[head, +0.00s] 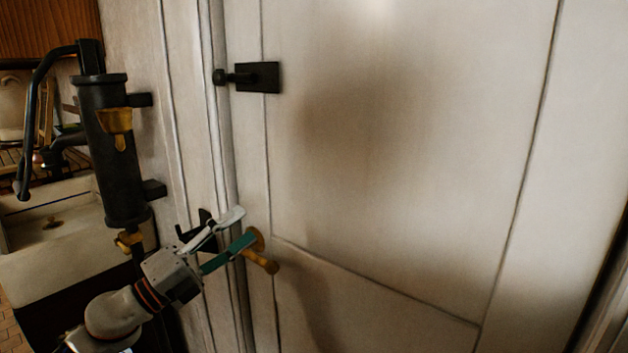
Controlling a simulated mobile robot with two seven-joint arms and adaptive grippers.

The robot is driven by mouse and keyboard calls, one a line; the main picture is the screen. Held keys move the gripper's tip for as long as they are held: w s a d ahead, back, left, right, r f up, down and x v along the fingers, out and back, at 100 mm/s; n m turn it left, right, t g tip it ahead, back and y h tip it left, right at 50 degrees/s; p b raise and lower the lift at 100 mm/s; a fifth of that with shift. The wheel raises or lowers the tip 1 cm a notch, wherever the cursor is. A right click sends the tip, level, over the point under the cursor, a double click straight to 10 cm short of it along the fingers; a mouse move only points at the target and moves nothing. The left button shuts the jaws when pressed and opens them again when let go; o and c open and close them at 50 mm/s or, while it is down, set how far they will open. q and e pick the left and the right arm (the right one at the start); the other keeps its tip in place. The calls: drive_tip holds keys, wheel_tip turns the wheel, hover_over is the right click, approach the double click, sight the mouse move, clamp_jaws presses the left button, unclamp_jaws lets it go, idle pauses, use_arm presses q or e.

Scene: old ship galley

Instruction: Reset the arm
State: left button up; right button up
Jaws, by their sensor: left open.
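My left arm comes in from the lower left, and its gripper (246,226) is in front of the white door near the door's left edge. Its two fingers are apart, one pale and one green. The green finger's tip is at a brass door knob (262,262); I cannot tell whether they touch. Nothing shows between the fingers. The white panelled door (400,150) looks shut against its frame. My right gripper is not in view.
A black latch (257,77) sits higher on the door. A black hand pump (110,150) with brass parts stands left of the door frame, close above my arm. Behind it is a pale sink (60,255). The space before the door's right side looks clear.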

use_arm(q)
drive_tip(key=s+a+f+n+t+y, duration=0.1)
drive_tip(key=s+a+f+n+y, duration=0.2)
drive_tip(key=f+n, duration=0.55)
drive_tip(key=s+f+n+y, duration=0.3)
drive_tip(key=f+n+y, duration=0.15)
drive_tip(key=f, duration=0.75)
drive_tip(key=s+a+f+n+t+y, duration=0.1)
drive_tip(key=s+a+f+n+y, duration=0.2)
drive_tip(key=f+n, duration=0.55)
drive_tip(key=s+f+n+g+y, duration=0.3)
drive_tip(key=s+f+n+g, duration=0.1)
drive_tip(key=s+f, duration=1.4)
drive_tip(key=shift+s+d+f+n+g, duration=0.4)
drive_tip(key=shift+f+g, duration=0.4)
drive_tip(key=shift+f, duration=0.15)
